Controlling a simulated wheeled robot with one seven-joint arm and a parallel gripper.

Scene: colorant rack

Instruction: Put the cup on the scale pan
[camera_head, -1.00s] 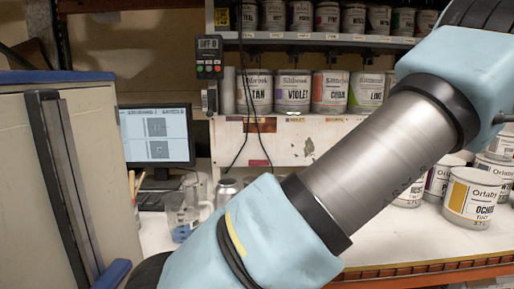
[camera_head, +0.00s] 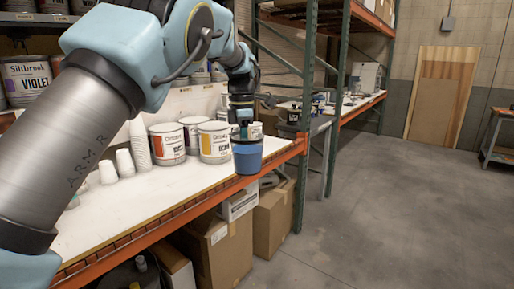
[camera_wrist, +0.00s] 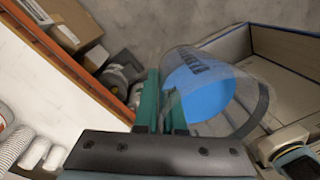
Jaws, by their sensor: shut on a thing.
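My gripper (camera_head: 243,128) is shut on a clear cup (camera_head: 248,160) of blue liquid. In the head view the cup hangs upright or nearly so, just past the bench's orange front edge. In the wrist view the green fingers (camera_wrist: 164,104) grip the wall of the cup (camera_wrist: 205,88), and its blue contents and some dark lettering show. I cannot make out a scale pan in either view.
A white bench (camera_head: 120,207) carries several paint cans (camera_head: 214,142) and stacks of white paper cups (camera_head: 125,163). Cardboard boxes (camera_head: 274,213) stand below it. A green upright (camera_head: 308,115) rises right of the cup. Grey floor (camera_head: 400,210) at right is open.

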